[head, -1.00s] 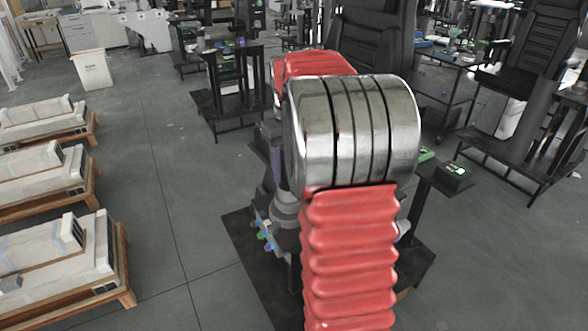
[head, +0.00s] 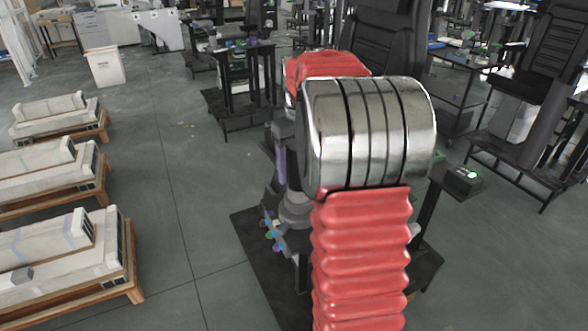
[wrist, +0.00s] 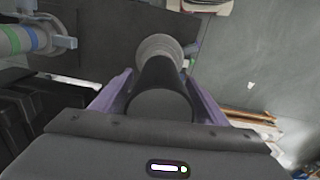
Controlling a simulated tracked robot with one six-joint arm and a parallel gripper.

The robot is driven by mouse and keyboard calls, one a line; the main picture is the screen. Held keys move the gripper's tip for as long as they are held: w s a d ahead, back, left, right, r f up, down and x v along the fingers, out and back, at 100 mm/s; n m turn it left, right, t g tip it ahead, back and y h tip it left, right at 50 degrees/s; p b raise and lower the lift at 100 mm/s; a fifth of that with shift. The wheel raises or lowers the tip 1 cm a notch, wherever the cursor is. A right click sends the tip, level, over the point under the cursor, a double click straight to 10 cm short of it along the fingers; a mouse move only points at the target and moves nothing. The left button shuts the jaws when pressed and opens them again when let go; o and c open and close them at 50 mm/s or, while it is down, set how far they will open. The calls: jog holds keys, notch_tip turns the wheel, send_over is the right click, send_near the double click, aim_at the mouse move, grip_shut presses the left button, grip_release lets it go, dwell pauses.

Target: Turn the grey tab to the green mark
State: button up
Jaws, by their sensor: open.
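In the wrist view, a pale banded cylinder (wrist: 22,40) with green and blue bands lies at the upper left. A small grey tab (wrist: 66,42) sticks out from its right end. My gripper (wrist: 160,85) has two purple fingers, open, one on each side of a black cylinder (wrist: 160,100) with a pale grey round collar (wrist: 160,47) at its far end. I cannot tell whether the fingers touch it. In the head view, small coloured parts (head: 272,236) show beside a grey column (head: 295,208); my red-sleeved arm hides much of that area.
Pallets with pale boxes (head: 70,240) stand at the left. A white bin (head: 107,68) and a dark stand (head: 240,85) are farther back. A black chair (head: 380,50) stands behind my arm. Floor at left centre is clear.

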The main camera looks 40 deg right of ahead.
notch_tip(320, 180, up, 14)
jog(key=shift+f, duration=0.15)
dwell(0.6)
dwell(0.4)
jog(key=shift+a, duration=0.5)
jog(key=s+a+f+t, duration=0.1)
jog(key=s+a, duration=0.3)
jog(key=a, duration=0.5)
jog(key=s+a+f+t, duration=0.1)
jog(key=s+a+t, duration=0.15)
jog(key=a, duration=0.65)
jog(key=s+a+f+n+t, duration=0.1)
jog(key=s+a+f+t, duration=0.1)
jog(key=s+a+f, duration=0.8)
jog(key=shift+s+a+n, duration=0.25)
jog(key=shift+s+n, duration=0.05)
jog(key=shift+s, duration=0.85)
